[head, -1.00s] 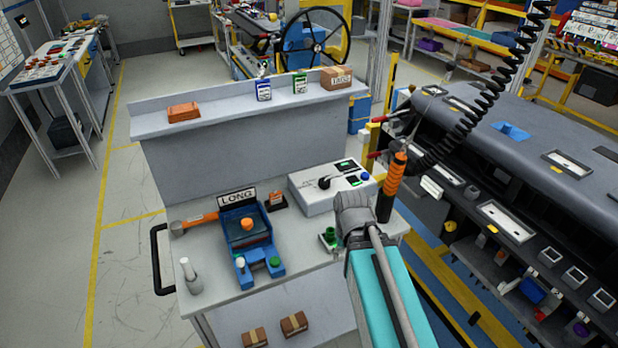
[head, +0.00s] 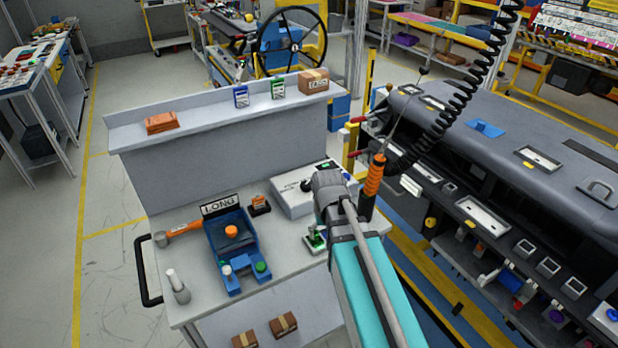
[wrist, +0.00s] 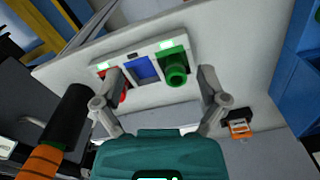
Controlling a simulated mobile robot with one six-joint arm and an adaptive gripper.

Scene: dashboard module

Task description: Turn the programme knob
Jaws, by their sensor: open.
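The programme knob seems to be the small black knob (head: 306,185) on top of the light grey control box (head: 286,198) on the bench. My arm covers the box's right part in the head view, and the knob sits just left of my wrist. In the wrist view the knob cannot be made out; a pale grey surface shows between the fingers. My gripper (wrist: 160,103) is open and empty, its fingers apart, above the bench near a small holder with red, blue and green parts (wrist: 144,70). In the head view my fingertips are hidden.
An orange-handled tool (head: 374,175) hangs on a coiled cable close to my wrist's right. Left of the box are a small orange-topped block (head: 259,205) and a blue fixture (head: 240,262) with a LONG sign. A dark dashboard module (head: 520,150) stands to the right.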

